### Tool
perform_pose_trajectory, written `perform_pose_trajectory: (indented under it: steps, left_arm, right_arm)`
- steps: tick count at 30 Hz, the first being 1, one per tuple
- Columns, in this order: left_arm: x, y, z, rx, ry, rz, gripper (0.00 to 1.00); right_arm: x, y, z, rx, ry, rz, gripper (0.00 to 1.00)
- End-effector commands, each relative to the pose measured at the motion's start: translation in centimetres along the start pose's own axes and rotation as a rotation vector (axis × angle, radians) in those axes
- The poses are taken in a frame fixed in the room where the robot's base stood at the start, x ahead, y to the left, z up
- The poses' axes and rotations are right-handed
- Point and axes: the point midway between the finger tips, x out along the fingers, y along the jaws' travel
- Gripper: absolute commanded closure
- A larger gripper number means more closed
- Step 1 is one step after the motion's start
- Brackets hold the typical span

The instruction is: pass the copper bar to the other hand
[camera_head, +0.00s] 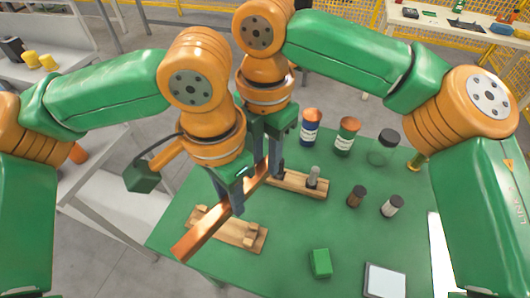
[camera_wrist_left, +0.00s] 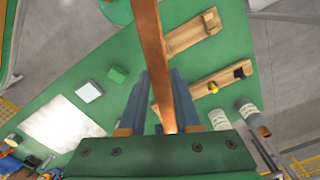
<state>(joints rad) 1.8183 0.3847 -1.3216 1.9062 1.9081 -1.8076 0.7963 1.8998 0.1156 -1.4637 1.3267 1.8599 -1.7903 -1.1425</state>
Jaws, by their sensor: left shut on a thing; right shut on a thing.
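The long copper bar (camera_head: 204,232) is held above the green table, slanting from lower left to the upper middle in the head view. My left gripper (camera_head: 231,200) is shut on the bar around its middle. My right gripper (camera_head: 268,165) is shut on the bar near its far end. In the left wrist view the bar (camera_wrist_left: 151,50) runs down between the fingers of my left gripper (camera_wrist_left: 161,100). The far tip of the bar is partly hidden by the grippers in the head view.
Two wooden racks, a near one (camera_head: 243,233) and a far one (camera_head: 300,184), lie on the green table (camera_head: 285,225) below the bar. Bottles (camera_head: 346,137), a glass jar (camera_head: 382,148), small vials (camera_head: 357,196) and a green block (camera_head: 320,262) stand to the right.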

Motion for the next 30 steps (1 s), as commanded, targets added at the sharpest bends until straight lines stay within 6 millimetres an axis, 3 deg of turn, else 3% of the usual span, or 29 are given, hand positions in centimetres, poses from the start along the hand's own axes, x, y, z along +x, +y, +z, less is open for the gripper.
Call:
perform_pose_trajectory:
  steps: [21, 22, 25, 30]
  left_arm:
    - [-0.02, 0.26, -0.12, 0.007, 0.005, 0.008, 1.0]
    - [-0.03, 0.25, -0.12, 0.007, 0.005, 0.008, 0.61]
    - [-0.02, 0.21, -0.1, 0.006, 0.004, 0.006, 0.34]
    - [-0.02, 0.14, -0.07, 0.003, 0.003, 0.004, 0.34]
  right_arm:
    - [-0.14, 0.24, -0.24, 0.0, 0.008, 0.012, 1.0]
    - [-0.18, 0.26, -0.26, 0.0, 0.009, 0.013, 1.0]
    - [-0.15, 0.23, -0.22, 0.0, 0.008, 0.012, 1.0]
    - [-0.11, 0.16, -0.15, 0.0, 0.005, 0.008, 1.0]
